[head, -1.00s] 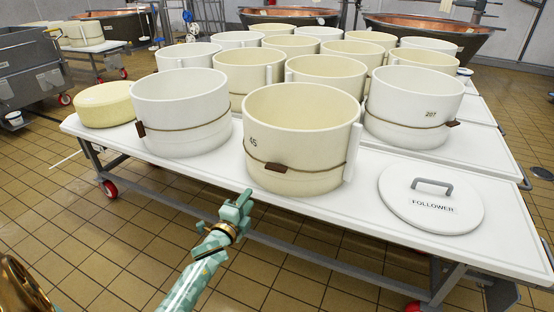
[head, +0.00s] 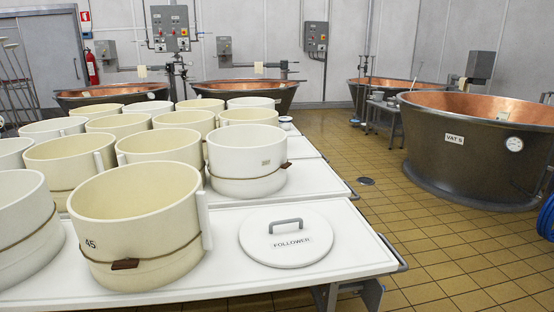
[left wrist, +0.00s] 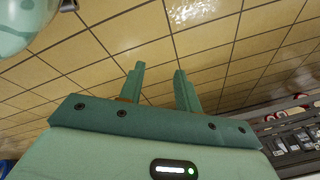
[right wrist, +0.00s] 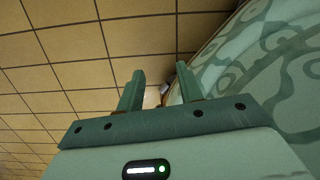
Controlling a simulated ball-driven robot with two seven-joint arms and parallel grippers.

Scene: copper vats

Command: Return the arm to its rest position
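Neither of my arms shows in the head view now. In the left wrist view my left gripper (left wrist: 160,88) has its two fingers apart with nothing between them, above the tiled floor. In the right wrist view my right gripper (right wrist: 159,86) also has its fingers apart and holds nothing. It is over the tiled floor, close beside a patterned green part of my own body.
A white table (head: 215,235) carries several cheese moulds, one marked 45 (head: 140,230), and a round white follower lid (head: 286,237). Copper vats stand behind and a large one (head: 470,150) at the right. The tiled floor (head: 430,250) right of the table is open.

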